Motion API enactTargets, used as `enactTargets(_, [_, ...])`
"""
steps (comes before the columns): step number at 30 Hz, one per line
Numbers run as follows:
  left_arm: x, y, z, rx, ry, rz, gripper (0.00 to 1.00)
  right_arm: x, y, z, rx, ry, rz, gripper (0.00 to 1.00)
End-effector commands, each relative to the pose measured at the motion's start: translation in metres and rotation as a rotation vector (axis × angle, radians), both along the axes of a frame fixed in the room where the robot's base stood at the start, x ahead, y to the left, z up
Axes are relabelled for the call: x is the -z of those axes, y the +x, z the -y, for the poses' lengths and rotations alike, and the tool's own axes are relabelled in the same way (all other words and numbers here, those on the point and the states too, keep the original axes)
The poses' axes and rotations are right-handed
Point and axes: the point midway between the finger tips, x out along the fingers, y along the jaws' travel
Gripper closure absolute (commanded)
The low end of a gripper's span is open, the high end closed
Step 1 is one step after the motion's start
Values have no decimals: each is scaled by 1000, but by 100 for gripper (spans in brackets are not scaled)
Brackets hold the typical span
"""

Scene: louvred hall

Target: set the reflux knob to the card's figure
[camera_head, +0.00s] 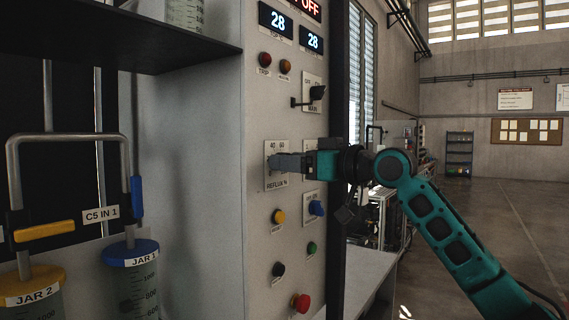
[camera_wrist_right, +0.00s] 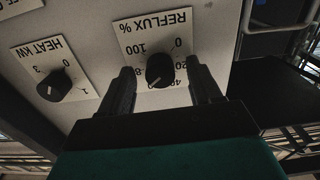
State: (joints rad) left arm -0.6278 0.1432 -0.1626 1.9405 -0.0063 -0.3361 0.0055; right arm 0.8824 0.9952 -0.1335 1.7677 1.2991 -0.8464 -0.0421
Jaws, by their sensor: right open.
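The reflux knob (camera_wrist_right: 160,71) is black and round, on a white plate (camera_wrist_right: 182,26) marked REFLUX %, upside down in the right wrist view. A faint pale mark shows at the knob's lower left; I cannot read its exact setting. My right gripper (camera_wrist_right: 163,82) is open, one finger on each side of the knob, with gaps visible. In the head view my right gripper (camera_head: 274,163) reaches the reflux plate (camera_head: 275,184) from the right and hides the knob. No card with a readable reflux figure shows. My left gripper is out of view.
The panel also carries a HEAT KW knob (camera_wrist_right: 54,88), a blue knob (camera_head: 317,208), a black switch (camera_head: 316,93), several buttons and displays reading 28 (camera_head: 278,22). JAR 1 (camera_head: 131,252) and JAR 2 (camera_head: 34,286) stand left. Open floor (camera_head: 480,215) lies right.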

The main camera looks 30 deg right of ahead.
Motion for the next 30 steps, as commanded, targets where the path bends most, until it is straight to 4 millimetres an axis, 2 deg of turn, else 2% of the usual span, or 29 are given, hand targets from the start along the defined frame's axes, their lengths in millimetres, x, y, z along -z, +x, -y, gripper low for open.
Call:
enactTargets(3, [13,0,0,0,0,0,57,5,-14,6,2,-3,0,37])
enactTargets(15, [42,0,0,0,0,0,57,4,-55,23,1,-2,0,37])
enactTargets(30, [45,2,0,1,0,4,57,3,-63,26,1,-2,-1,37])
